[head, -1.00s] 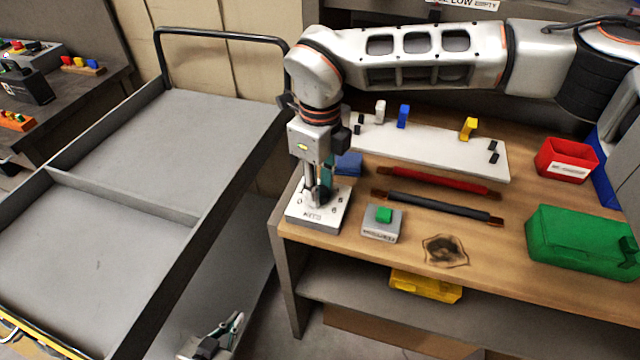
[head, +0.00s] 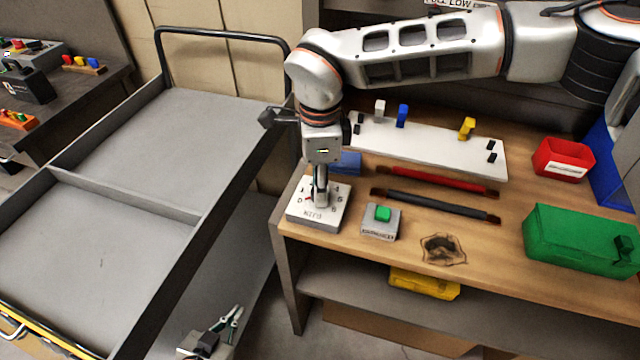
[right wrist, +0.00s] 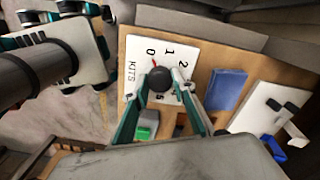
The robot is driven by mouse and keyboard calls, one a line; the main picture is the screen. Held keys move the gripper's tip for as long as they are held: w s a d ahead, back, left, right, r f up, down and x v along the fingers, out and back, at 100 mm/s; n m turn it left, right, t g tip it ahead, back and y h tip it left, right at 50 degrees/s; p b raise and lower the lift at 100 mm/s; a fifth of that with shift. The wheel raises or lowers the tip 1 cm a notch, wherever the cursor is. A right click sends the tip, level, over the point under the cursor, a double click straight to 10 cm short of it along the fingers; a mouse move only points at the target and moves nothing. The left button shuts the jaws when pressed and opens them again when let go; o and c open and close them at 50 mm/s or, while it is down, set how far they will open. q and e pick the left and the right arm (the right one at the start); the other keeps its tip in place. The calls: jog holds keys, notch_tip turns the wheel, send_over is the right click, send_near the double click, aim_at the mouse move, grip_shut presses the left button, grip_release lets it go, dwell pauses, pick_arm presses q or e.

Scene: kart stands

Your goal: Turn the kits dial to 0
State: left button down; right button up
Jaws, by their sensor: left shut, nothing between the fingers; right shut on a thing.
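The kits dial box (head: 313,217) is a pale block labelled KITS with numbers around its knob, at the front left corner of the workbench. My right gripper (head: 321,203) points down at it, its fingers shut on the round black dial knob (right wrist: 160,80). In the right wrist view, the red pointer (right wrist: 154,64) points up and slightly left, toward the 0 (right wrist: 151,51), left of the 1. I cannot tell if it is exactly on 0. The gripper hides part of the dial face. My left gripper (head: 232,322) is shut and empty, low beside the cart.
A grey block with a green button (head: 383,214) stands close right of the dial box. A blue block (head: 347,163) lies behind it. Red and dark bars (head: 437,207), a green case (head: 580,240) and a red bin (head: 565,160) are further right. A grey cart (head: 150,130) stands left.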

dwell(0.4)
jog(key=o, duration=1.1)
jog(key=shift+r, duration=0.1)
notch_tip(320, 180, up, 12)
jog(key=shift+f, duration=0.1)
